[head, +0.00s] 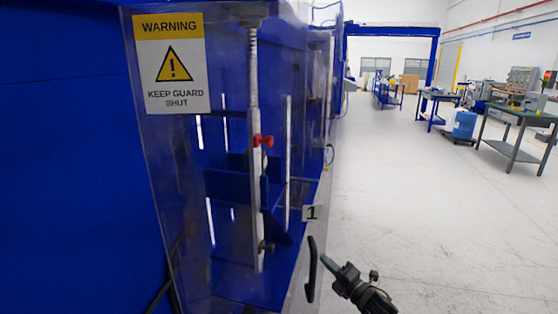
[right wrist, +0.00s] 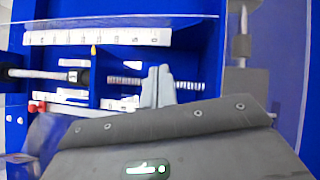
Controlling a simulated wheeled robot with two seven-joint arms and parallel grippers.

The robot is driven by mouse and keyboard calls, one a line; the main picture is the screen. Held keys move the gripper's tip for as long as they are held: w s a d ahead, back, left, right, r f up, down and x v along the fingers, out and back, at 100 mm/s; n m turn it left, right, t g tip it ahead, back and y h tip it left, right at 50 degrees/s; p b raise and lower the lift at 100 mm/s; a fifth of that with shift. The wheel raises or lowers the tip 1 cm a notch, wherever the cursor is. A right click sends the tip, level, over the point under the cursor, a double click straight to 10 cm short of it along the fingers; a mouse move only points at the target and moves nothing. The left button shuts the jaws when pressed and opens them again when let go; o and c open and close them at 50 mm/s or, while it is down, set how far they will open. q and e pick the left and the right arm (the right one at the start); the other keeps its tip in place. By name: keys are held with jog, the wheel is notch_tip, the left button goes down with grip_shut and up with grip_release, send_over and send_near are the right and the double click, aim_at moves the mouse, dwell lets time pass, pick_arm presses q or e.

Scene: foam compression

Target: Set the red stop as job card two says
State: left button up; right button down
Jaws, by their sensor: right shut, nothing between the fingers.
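The red stop (head: 263,141) sits partway up an upright metal rod (head: 252,80) in the blue machine, seen through a clear guard (head: 165,150). In the right wrist view a red piece (right wrist: 36,106), likely the stop, shows at the left by a white numbered scale (right wrist: 95,37). My right gripper (head: 328,262) is shut and empty, just right of the guard's black handle (head: 311,270) and apart from it in the picture. Its fingertips show in the right wrist view (right wrist: 157,82). My left gripper is out of view. No card two is readable.
A warning sign (head: 173,63) reading "keep guard shut" is on the guard. A plate marked 1 (head: 310,212) is on the machine's right edge. The floor (head: 420,200) to the right is clear; a green workbench (head: 515,118) stands further back.

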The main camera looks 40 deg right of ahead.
jog(key=s+a+r+n+t+y, duration=0.1)
jog(key=a+r+n+y, duration=0.35)
jog(key=r, duration=0.45)
jog(key=s+a+r+n+t+y, duration=0.15)
jog(key=a+r+n+y, duration=0.3)
jog(key=r, duration=0.45)
jog(key=s+a+r+n+y, duration=0.2)
jog(key=a+r+n+y, duration=0.3)
jog(key=r, duration=0.4)
jog(key=w+a+r+p, duration=0.2)
jog(key=w+r+p, duration=0.4)
jog(key=w+r, duration=0.2)
jog(key=shift+w+r+n+p, duration=0.3)
jog(key=shift+r+n, duration=0.1)
jog(key=shift+r, duration=0.4)
jog(key=shift+r, duration=1)
